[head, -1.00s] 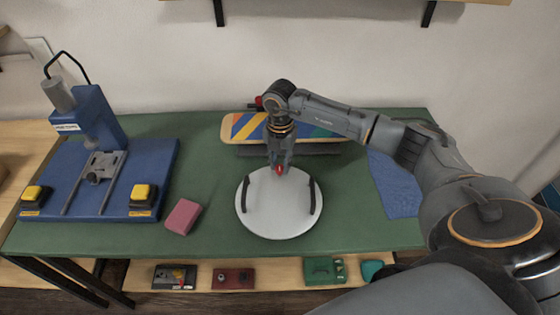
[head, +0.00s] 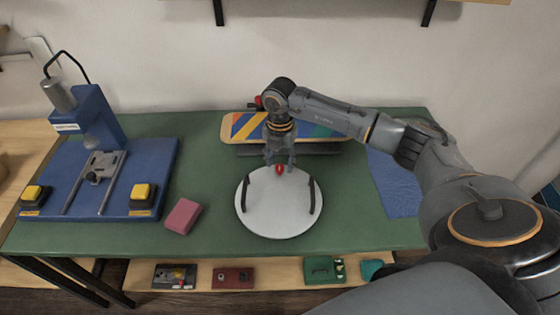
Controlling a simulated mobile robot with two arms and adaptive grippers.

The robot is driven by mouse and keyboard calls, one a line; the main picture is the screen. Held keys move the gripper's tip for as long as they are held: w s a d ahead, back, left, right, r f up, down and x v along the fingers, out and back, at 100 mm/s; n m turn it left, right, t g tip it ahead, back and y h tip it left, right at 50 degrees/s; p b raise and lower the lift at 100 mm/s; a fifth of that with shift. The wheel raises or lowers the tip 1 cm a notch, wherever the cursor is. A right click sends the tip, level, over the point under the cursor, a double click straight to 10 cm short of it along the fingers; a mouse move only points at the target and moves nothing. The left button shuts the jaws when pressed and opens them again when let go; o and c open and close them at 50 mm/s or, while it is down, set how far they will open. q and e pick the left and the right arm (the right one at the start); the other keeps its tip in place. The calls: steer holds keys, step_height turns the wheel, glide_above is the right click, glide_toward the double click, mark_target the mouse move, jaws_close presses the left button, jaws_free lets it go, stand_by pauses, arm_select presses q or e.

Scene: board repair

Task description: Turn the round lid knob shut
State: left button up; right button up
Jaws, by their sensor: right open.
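The round white lid (head: 279,215) lies on the green table, with a dark curved handle on its left and another on its right. A small red knob (head: 279,170) shows at the lid's far edge. My right gripper (head: 280,166) points down over that edge. Its fingers are open, one on each side of the red knob, with a little room showing around it. I cannot tell whether either finger touches the knob. The gripper hides part of what lies behind the knob. My left gripper is not in view.
A striped board (head: 240,127) lies behind the gripper. A blue press (head: 155,165) with yellow buttons stands at the left, and a pink block (head: 183,216) lies left of the lid. A blue cloth (head: 393,185) is at the right.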

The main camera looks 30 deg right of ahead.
mark_target(280, 165)
step_height(280, 165, up, 12)
steer(key=shift+f, duration=0.2)
stand_by(0.6)
